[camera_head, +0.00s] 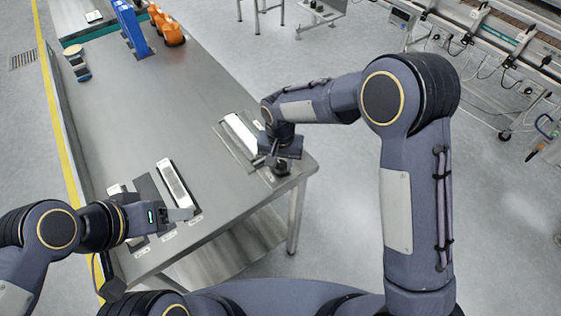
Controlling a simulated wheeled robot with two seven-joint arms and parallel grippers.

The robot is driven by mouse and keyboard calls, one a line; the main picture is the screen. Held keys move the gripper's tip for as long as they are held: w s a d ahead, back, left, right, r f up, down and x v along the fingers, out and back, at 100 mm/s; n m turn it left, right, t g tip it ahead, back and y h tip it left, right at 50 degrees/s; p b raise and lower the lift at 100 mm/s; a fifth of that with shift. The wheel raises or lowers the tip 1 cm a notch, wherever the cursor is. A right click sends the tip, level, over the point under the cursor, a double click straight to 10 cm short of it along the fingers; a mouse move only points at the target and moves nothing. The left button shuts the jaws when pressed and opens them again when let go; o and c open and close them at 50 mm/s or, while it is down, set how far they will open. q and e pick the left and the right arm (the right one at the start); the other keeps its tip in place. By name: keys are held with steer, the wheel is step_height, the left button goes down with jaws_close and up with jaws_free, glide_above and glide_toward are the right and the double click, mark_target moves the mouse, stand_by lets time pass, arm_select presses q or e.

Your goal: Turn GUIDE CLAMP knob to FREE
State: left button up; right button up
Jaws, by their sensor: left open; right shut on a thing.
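The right gripper (279,160) points down at the right edge of the metal table, shut on a small dark knob (281,169) that is mostly hidden beneath it. The knob's lettering and pointer cannot be read. A long white-topped guide piece (242,135) lies just left of the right gripper. My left gripper (188,208) is open over the table's near left part, beside a long white-topped block (175,186). I cannot tell whether it touches the block.
The metal table (185,95) is clear in its middle. A blue stand (131,28) and orange parts (168,27) stand at the far end. A conveyor (510,40) stands far right.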

steer(key=shift+n, duration=0.3)
steer(key=n+b, duration=0.1)
steer(key=n, duration=0.2)
steer(key=shift+b, duration=0.4)
steer(key=n+b, duration=0.1)
steer(key=n, duration=0.8)
steer(key=shift+b, duration=0.3)
steer(key=n, duration=0.5)
steer(key=shift+n, duration=0.3)
steer(key=o, duration=1)
